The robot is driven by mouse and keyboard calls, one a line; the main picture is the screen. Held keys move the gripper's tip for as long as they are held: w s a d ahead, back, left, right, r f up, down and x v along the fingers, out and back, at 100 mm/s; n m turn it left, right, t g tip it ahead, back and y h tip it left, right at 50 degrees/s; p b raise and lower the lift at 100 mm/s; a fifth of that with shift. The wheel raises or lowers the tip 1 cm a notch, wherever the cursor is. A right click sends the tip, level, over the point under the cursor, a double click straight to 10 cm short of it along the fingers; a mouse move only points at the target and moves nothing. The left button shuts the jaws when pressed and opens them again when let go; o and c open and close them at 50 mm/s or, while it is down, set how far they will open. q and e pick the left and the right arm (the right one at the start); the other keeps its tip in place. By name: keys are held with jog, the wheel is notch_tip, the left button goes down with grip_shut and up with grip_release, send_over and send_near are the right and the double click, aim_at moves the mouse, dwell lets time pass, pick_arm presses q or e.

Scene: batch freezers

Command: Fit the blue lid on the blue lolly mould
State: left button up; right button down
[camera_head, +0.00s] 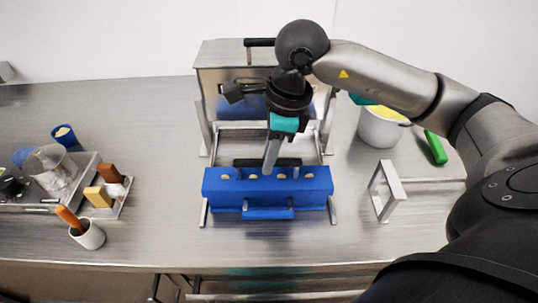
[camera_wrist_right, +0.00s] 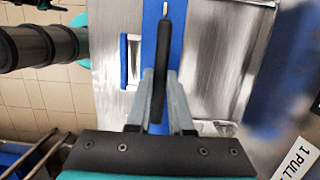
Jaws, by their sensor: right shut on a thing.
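The blue lolly mould (camera_head: 267,213) stands on the steel bench in front of a steel machine, with a blue tab at its front. The blue lid (camera_head: 215,178) shows as a long blue bar with several pale spots, directly over the mould in the picture; I cannot tell whether it is seated or just above. A black handle runs along the lid. My right gripper (camera_head: 270,165) points down and is shut on this handle. In the right wrist view the fingers (camera_wrist_right: 160,100) clasp the black handle (camera_wrist_right: 174,50), with blue lid (camera_wrist_right: 152,35) beneath. The left gripper is not in view.
The steel machine (camera_head: 222,55) stands right behind. A small steel frame (camera_head: 385,190), a white tub (camera_head: 380,130) and a green-handled tool (camera_head: 436,148) are at right. Bench between is clear.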

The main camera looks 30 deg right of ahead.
jog(key=c, duration=0.7)
grip_release()
jog(key=shift+c, duration=0.2)
jog(key=shift+r, duration=0.15)
notch_tip(320, 180, up, 15)
jog(key=s+d+p, duration=0.1)
jog(key=d+p, duration=0.1)
jog(key=shift+s+d, duration=0.25)
jog(key=shift+d, duration=0.05)
jog(key=shift+s+f, duration=0.1)
jog(key=shift+f, duration=0.1)
